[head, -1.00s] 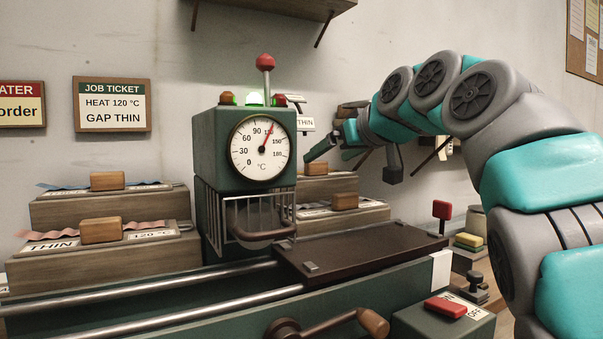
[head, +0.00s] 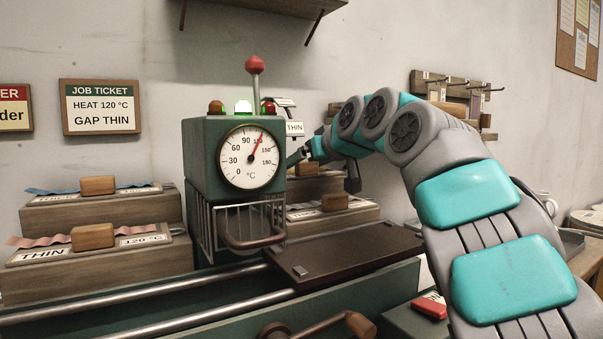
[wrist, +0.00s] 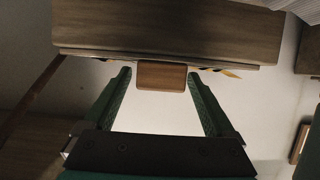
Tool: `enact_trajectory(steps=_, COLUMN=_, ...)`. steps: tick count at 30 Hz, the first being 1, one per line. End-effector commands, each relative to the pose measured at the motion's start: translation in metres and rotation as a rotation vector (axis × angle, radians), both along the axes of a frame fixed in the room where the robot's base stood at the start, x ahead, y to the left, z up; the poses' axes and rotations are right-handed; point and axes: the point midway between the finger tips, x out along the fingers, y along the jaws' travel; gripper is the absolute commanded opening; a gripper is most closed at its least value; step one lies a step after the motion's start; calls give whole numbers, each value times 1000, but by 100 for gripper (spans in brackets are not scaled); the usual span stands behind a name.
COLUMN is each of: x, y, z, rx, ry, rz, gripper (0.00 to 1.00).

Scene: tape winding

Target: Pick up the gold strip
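In the wrist view a wooden block (wrist: 162,76) sits at the front edge of a wooden shelf or step. A yellow strip end (wrist: 230,74) with dark marks shows beside it at right; this looks like the gold strip, and most of it is hidden. My gripper (wrist: 159,88) is open, with its two green fingers on either side of the block, their tips close to it. I cannot tell whether they touch it. In the head view my gripper (head: 296,157) is partly hidden behind the green gauge machine (head: 200,160), and the gold strip cannot be made out.
Left of the machine, wooden steps hold a blue strip (head: 55,190) and a pink strip (head: 40,241), each with a wooden block. Another block (head: 335,202) sits on the lower step right of the machine. A dark plate (head: 350,250) lies in front, mostly clear.

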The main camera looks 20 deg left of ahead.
Motion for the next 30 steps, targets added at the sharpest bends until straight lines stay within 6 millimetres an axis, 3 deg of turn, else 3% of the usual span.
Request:
enact_trajectory(steps=2, x=0, y=0, z=0, rx=0, ry=0, rz=0, gripper=80)
enact_trajectory(steps=22, x=0, y=0, z=0, rx=0, ry=0, rz=0, gripper=4)
enact_trajectory(steps=30, x=-1, y=0, z=1, rx=0, ry=-1, rz=0, gripper=2)
